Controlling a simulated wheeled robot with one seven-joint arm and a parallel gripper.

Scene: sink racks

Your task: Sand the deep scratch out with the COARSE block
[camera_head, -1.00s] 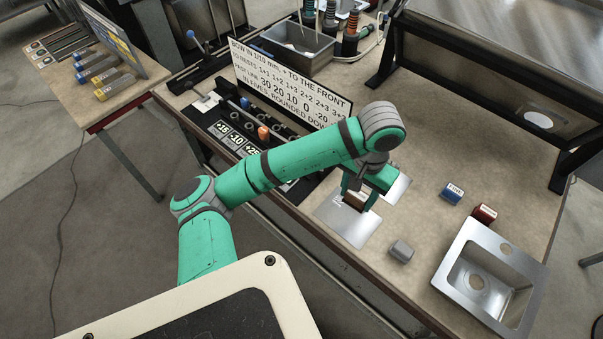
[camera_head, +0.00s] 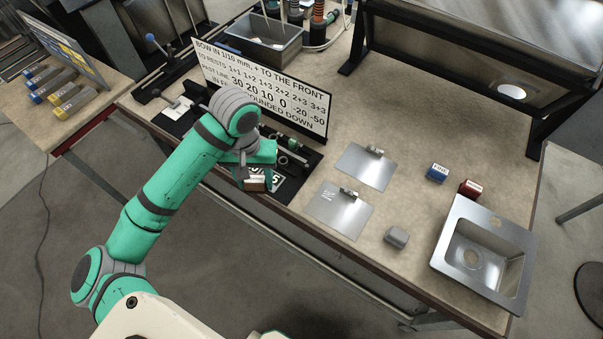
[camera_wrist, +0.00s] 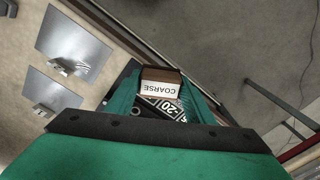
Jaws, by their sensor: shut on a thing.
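My gripper (camera_head: 255,178) is shut on the COARSE block (camera_wrist: 160,87), a brown block with a white label. I hold it over the front of the black rack with number cards, left of the metal plates; the block also shows in the head view (camera_head: 257,185). The near plate (camera_head: 350,217) lies flat on the bench with faint marks at its left part and a small clamp at its back edge. The far plate (camera_head: 362,172) lies behind it with a similar clamp. Both plates show in the wrist view, one (camera_wrist: 75,35) above the other (camera_wrist: 45,92).
A blue block marked FINE (camera_head: 437,173), a red block (camera_head: 470,188) and a grey block (camera_head: 396,237) stand right of the plates. A steel sink (camera_head: 448,258) is at the right. A number sign (camera_head: 265,85) stands behind the rack (camera_head: 310,160).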

